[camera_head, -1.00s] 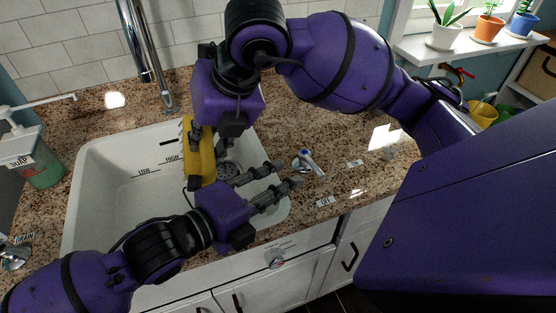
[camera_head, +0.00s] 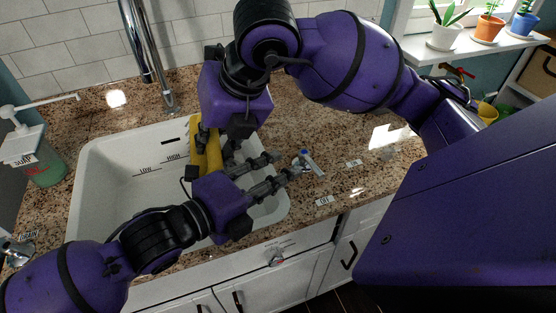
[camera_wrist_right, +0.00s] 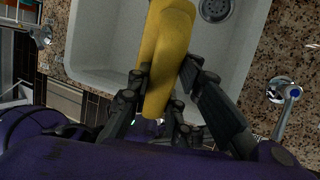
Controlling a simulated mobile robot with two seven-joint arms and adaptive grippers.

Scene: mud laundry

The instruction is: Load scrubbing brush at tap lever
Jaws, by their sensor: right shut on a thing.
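The scrubbing brush appears as a long yellow body (camera_head: 214,152) over the sink; its bristles are not visible. My right gripper (camera_wrist_right: 166,70) is shut on it, with one finger on each side in the wrist view, where the yellow body (camera_wrist_right: 165,35) points away from the palm. The tap lever (camera_head: 311,161), with a white and blue handle, stands on the counter right of the sink. Contact cannot be told.
The white sink (camera_head: 100,190) has LOW and HIGH marks and a drain (camera_wrist_right: 215,8). The faucet (camera_head: 150,60) rises behind it. A soap dispenser (camera_head: 40,165) stands at the left. Small labels lie on the granite counter (camera_head: 350,135) near the lever. Potted plants line the windowsill.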

